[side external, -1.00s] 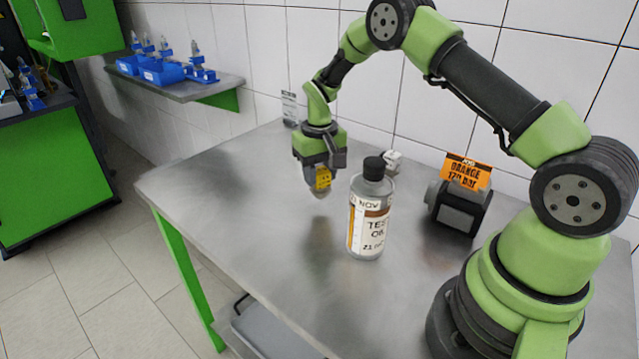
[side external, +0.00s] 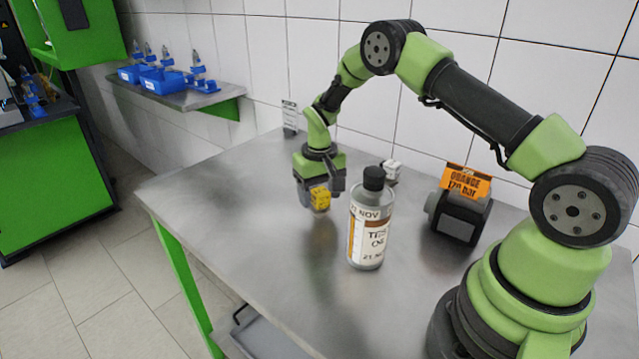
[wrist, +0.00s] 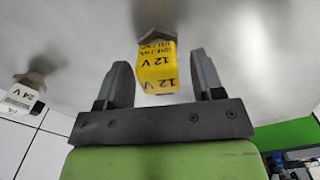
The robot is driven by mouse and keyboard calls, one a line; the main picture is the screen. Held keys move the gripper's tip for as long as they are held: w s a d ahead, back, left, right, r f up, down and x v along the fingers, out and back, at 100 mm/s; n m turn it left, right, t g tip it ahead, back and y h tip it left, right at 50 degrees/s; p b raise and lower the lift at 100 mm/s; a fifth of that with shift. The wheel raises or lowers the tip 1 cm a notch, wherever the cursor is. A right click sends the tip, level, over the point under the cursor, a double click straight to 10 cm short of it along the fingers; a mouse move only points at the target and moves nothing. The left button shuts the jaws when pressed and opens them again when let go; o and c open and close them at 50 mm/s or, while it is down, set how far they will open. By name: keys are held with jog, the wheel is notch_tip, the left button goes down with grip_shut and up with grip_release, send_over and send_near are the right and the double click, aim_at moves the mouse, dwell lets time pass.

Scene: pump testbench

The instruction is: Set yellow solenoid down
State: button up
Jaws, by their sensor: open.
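The yellow solenoid (side external: 320,199), a small block marked 12 V, stands at the tabletop (side external: 215,200), left of the bottle in the side view. In the wrist view the yellow solenoid (wrist: 157,72) sits between my fingers, with a gap on both sides, its grey metal end against the table surface. My gripper (side external: 317,193) is low over the table, pointing down around the solenoid. In the wrist view my gripper (wrist: 160,66) is open and its fingers are apart from the block.
A test oil bottle (side external: 369,225) stands close right of my gripper. A white 24 V solenoid (wrist: 22,98) also shows in the side view (side external: 392,170). A dark pump-like unit (side external: 458,213) with an orange sign (side external: 466,181) is further right. The table's left side is clear.

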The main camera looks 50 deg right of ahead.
notch_tip(320, 180, up, 12)
jog(key=f, duration=0.1)
notch_tip(320, 180, up, 14)
jog(key=t, duration=0.3)
send_over(320, 190)
jog(key=s+a, duration=0.6)
jog(key=s, duration=0.2)
jog(key=s+a+r+t+y, duration=0.1)
jog(key=s+a+t, duration=0.1)
jog(key=s, duration=0.6)
jog(key=s+a+r+t+y, duration=0.1)
jog(key=s+a+t, duration=0.1)
jog(key=s, duration=0.6)
jog(key=shift+a+r+n, duration=0.3)
jog(key=shift+a+r, duration=0.05)
jog(key=shift+a, duration=0.35)
